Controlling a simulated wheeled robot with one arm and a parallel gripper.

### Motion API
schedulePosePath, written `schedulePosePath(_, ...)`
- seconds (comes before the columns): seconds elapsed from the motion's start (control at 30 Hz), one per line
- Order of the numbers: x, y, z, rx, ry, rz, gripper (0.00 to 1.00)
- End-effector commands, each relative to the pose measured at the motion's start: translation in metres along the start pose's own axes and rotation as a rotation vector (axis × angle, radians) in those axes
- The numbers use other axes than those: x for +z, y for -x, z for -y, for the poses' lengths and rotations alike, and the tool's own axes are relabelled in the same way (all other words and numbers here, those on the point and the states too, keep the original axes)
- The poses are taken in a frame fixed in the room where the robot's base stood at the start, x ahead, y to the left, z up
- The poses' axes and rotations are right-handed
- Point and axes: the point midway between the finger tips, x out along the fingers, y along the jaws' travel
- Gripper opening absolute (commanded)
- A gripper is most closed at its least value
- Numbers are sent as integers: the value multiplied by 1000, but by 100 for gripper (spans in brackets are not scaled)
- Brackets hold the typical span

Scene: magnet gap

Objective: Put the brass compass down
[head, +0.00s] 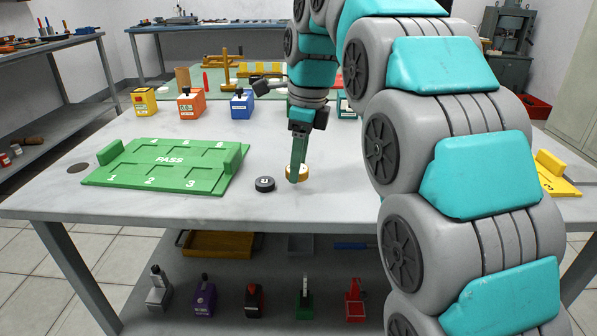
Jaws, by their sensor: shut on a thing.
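The brass compass (303,171) is a small round gold-coloured thing at the middle of the grey-white table (340,200). My gripper (294,176) points down over it and is shut on it. One finger hides part of the compass. I cannot tell whether the compass touches the table top or is held just above it. A small black round thing (265,184) with a light mark on top lies on the table just left of the compass, apart from it.
A green PASS board (168,172) with numbered places and raised end blocks lies on the left. Yellow (144,102), orange (191,106) and blue (242,105) blocks stand behind. A yellow board (560,187) is partly hidden at right. Several tools stand on the shelf below.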

Motion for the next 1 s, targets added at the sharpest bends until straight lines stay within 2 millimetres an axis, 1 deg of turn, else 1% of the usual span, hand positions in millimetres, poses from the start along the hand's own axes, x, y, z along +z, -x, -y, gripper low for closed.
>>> schedulePosePath(0.1, -2, -12, -1, 0, 0, 0, 0)
schedulePosePath(0.23, -4, -24, -1, 2, -1, -1, 0)
schedulePosePath(0.63, -4, -28, 0, -1, -1, 0, 0)
schedulePosePath(0.67, -4, -28, 0, -2, -1, 0, 59)
schedulePosePath(0.9, -4, -28, 0, -2, 0, 0, 85)
schedulePosePath(1.0, -4, -28, 0, -1, 0, 0, 85)
